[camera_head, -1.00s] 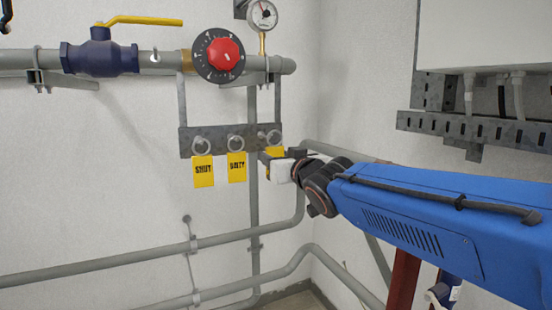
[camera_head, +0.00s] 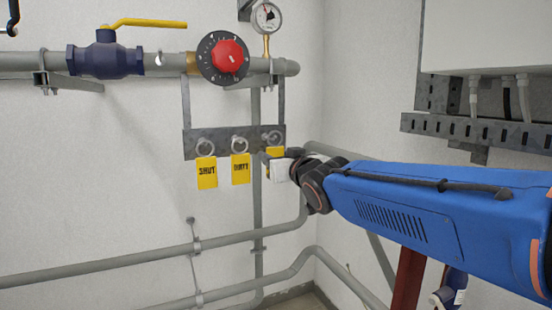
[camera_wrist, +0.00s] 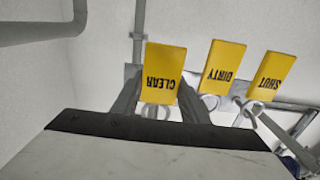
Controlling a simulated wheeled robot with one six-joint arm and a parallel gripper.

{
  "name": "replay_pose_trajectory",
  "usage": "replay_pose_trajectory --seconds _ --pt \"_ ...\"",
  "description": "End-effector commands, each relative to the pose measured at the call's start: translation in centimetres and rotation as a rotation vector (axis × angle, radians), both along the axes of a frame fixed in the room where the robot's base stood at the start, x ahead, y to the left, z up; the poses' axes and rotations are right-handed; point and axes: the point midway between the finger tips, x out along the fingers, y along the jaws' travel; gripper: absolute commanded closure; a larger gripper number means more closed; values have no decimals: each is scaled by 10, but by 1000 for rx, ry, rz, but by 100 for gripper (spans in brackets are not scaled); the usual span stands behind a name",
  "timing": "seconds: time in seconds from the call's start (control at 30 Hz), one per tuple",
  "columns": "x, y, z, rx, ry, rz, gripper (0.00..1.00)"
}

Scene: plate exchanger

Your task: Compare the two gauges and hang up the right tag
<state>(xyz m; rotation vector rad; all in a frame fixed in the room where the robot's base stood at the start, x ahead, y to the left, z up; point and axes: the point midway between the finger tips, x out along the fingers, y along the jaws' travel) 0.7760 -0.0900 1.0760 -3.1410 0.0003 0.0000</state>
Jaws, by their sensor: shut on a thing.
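Three yellow tags hang by rings from a grey bracket (camera_head: 228,141) on the wall. The SHUT tag (camera_head: 207,173) is on the left and the DIRTY tag (camera_head: 240,168) in the middle. The CLEAR tag (camera_head: 275,152) is on the right, partly hidden by my gripper (camera_head: 266,160). In the wrist view my gripper is shut on the CLEAR tag (camera_wrist: 163,70), with a finger on each side of it; its ring still looks to be at the bracket. One round gauge (camera_head: 266,17) shows at the top; its reading is too small to tell. I cannot make out a second gauge.
A pipe (camera_head: 170,63) with a blue valve (camera_head: 106,55), its yellow lever (camera_head: 150,23) and a red-knobbed dial (camera_head: 223,57) runs above the bracket. Lower pipes (camera_head: 110,257) cross the wall. A perforated rail (camera_head: 480,130) stands at the right. Bare wall lies below the left tags.

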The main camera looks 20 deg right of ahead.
Motion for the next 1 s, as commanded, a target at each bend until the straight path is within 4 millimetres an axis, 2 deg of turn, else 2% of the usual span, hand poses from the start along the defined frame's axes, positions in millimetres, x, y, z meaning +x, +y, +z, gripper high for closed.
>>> replay_pose_trajectory --seconds 1.0 --pt "24 0 0 0 0 0 82"
